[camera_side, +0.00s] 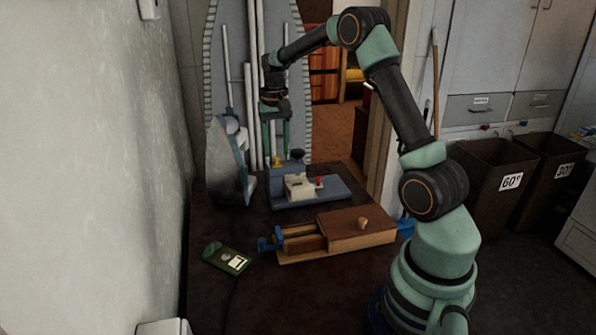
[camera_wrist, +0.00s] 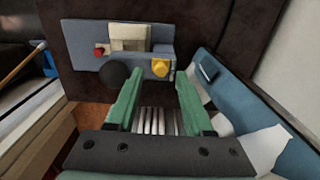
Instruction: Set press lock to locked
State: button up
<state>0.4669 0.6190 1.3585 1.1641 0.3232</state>
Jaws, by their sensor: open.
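A blue-grey device that looks like the press (camera_side: 335,190) lies on the dark table. It has a cream block (camera_side: 298,187), a red knob (camera_side: 320,181), a black ball knob (camera_side: 298,154) and a yellow knob (camera_side: 278,161). The same base (camera_wrist: 82,45), cream block (camera_wrist: 130,38), red knob (camera_wrist: 99,50), black ball (camera_wrist: 114,74) and yellow knob (camera_wrist: 160,68) show in the wrist view. I cannot tell which part is the lock or its setting. My gripper (camera_side: 276,150) points down at the device's back left end, open and empty. Its green fingers (camera_wrist: 160,82) flank the yellow knob in the wrist view; contact is unclear.
A wooden box with blue handles (camera_side: 345,228) lies in front of the press. A green device (camera_side: 228,259) lies at front left. A blue iron-like object (camera_side: 230,165) stands left of my gripper, close to the wall. The front of the dark table (camera_side: 300,300) is clear.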

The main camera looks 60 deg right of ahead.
aim_at(276, 157)
notch_tip(276, 157, up, 10)
dwell(0.4)
jog(key=shift+r, duration=0.1)
jog(key=s+a+r+n+t, duration=0.1)
jog(key=s+a+r+n, duration=0.15)
jog(key=a, duration=0.45)
jog(key=s+a+r+n+t, duration=0.2)
jog(key=s+a, duration=0.2)
jog(key=a, duration=0.3)
jog(key=s+a+f+n+t, duration=0.2)
jog(key=s+a+f+n, duration=0.2)
jog(key=s+a, duration=0.4)
jog(key=shift+s+a+f+t, duration=0.15)
jog(key=shift+s+f+t, duration=0.15)
jog(key=shift+s, duration=0.35)
jog(key=shift+n, duration=0.25)
